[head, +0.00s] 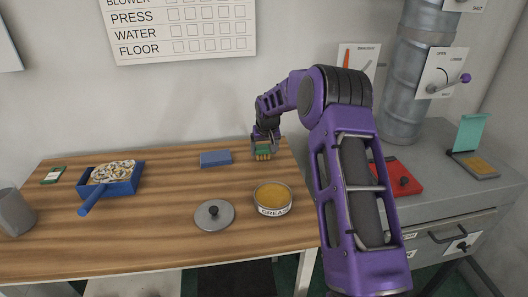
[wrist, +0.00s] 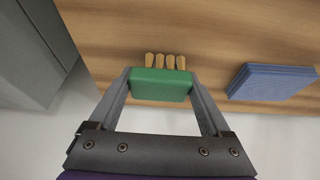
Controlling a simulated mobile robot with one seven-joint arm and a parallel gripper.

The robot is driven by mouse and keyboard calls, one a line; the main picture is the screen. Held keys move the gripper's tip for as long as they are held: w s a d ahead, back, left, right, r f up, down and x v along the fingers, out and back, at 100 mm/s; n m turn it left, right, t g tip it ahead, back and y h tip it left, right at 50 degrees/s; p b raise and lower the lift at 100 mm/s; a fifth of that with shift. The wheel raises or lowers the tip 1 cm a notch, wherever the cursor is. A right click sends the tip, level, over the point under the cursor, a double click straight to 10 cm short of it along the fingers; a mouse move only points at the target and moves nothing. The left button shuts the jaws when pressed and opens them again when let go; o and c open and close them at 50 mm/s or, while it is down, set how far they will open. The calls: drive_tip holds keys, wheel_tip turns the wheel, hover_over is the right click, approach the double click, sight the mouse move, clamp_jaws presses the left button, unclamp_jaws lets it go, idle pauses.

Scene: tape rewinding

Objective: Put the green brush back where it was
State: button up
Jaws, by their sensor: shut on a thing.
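The green brush (head: 263,148) has a green block body and tan bristle tufts. It is between the fingers of my gripper (head: 265,143) near the back right of the wooden table. In the wrist view my gripper (wrist: 160,88) is shut on the green body (wrist: 160,85), one finger at each end. The bristles (wrist: 166,62) point away from the gripper. In the head view the bristles point down, at or just above the tabletop; I cannot tell whether they touch it.
A blue block (head: 215,158) lies left of the brush. A tin marked GREASE (head: 272,208) and a grey lid (head: 214,215) are nearer the front. A blue dustpan-like tray (head: 125,188) is at the left. A grey cabinet (head: 440,215) stands right of the table.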

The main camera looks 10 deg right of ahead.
drive_tip(key=shift+f, duration=0.3)
drive_tip(key=shift+f, duration=0.1)
drive_tip(key=shift+f, duration=0.15)
drive_tip(key=o, duration=1)
drive_tip(key=shift+s+r, duration=0.1)
drive_tip(key=shift+r, duration=0.65)
drive_tip(key=v, duration=1.1)
drive_tip(key=shift+s, duration=0.2)
